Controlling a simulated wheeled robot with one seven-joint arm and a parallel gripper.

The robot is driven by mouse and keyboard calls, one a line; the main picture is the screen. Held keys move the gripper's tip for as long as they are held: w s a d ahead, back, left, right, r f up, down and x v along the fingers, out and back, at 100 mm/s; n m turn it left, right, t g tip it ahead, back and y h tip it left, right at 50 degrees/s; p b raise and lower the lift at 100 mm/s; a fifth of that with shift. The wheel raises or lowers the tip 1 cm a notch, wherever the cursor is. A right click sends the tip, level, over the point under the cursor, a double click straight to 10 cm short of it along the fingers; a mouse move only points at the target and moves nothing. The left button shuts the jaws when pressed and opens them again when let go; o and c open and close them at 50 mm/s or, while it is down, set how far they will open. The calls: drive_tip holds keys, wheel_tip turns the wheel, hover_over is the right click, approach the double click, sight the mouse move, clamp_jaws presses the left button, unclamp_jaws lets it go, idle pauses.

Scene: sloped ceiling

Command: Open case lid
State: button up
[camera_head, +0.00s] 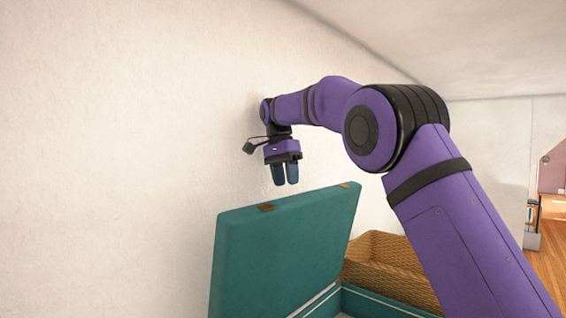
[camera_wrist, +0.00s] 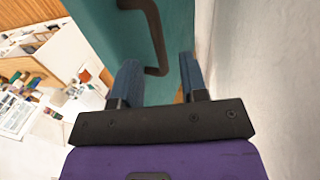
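The teal case (camera_head: 352,302) is at the bottom of the head view, partly cut off by the frame. Its lid (camera_head: 285,250) stands raised, with its inner side hidden in part and brown metal fittings along its top edge. My gripper (camera_head: 286,180) is just above the lid's top edge, fingers pointing down. In the wrist view, my gripper's fingers (camera_wrist: 160,62) are apart with nothing gripped between them. The teal lid (camera_wrist: 98,20) lies beyond them, with a dark handle (camera_wrist: 156,40) showing between and left of the fingertips.
A woven basket (camera_head: 385,262) stands right behind the case. A plain white wall (camera_head: 120,150) rises close behind and left of my gripper. The wall (camera_wrist: 265,70) is also near on the right in the wrist view. A cluttered room lies far below at left there.

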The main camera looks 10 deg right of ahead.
drive_tip(key=shift+w+a+r, duration=0.1)
drive_tip(key=shift+w+r, duration=0.05)
drive_tip(key=shift+r, duration=0.75)
drive_tip(key=shift+w+a+r, duration=0.15)
drive_tip(key=shift+r, duration=0.7)
drive_tip(key=shift+w+a+r, duration=0.1)
drive_tip(key=shift+w+r, duration=0.05)
drive_tip(key=shift+r, duration=0.75)
